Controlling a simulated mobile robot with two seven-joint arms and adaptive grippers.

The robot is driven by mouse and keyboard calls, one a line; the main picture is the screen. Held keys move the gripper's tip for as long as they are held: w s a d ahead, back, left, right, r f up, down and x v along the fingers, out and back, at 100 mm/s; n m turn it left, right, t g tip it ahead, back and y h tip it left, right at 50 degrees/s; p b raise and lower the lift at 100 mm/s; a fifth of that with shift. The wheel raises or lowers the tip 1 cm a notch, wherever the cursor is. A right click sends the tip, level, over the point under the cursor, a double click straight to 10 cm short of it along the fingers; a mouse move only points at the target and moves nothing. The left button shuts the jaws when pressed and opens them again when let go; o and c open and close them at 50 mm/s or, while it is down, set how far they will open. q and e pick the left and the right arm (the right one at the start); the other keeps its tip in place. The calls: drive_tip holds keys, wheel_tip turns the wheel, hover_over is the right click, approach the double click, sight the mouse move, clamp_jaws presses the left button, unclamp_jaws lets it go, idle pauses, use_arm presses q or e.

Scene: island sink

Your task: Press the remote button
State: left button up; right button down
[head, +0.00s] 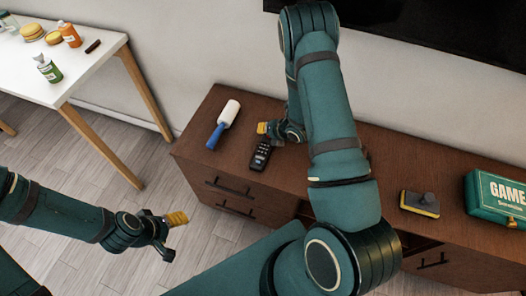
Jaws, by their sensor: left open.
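The black remote (261,155) lies on the brown wooden cabinet (215,161), near its front left part, with its buttons facing up. My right gripper (270,130) is low over the cabinet, just behind the remote's far end. Its yellow fingertip pad shows just beyond the remote; I cannot tell whether it touches it. The rest of its jaws is turned away, so its opening is unclear. My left gripper (175,235) is open and empty, over the floor in front of the cabinet's left side.
A lint roller with a blue handle (216,135) lies left of the remote. A brush (420,203) and a green game box (497,198) are on the cabinet's right. A white table (100,55) with bottles stands at the left. A dark screen (430,30) hangs above the cabinet.

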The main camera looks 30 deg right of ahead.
idle(0.8)
drive_tip(key=shift+r, duration=0.45)
drive_tip(key=shift+r, duration=0.1)
wheel_tip(320, 180, up, 6)
drive_tip(key=p, duration=0.3)
idle(0.3)
idle(0.4)
